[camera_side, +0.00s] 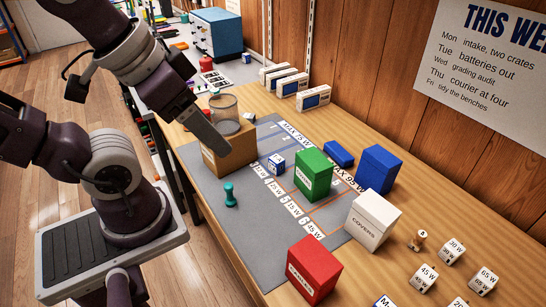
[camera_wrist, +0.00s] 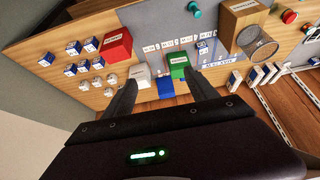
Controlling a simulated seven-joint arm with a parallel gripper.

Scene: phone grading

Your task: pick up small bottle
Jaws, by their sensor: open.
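Green (camera_side: 313,173), blue (camera_side: 378,170), white (camera_side: 372,221) and red (camera_side: 314,269) boxes stand nearby.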

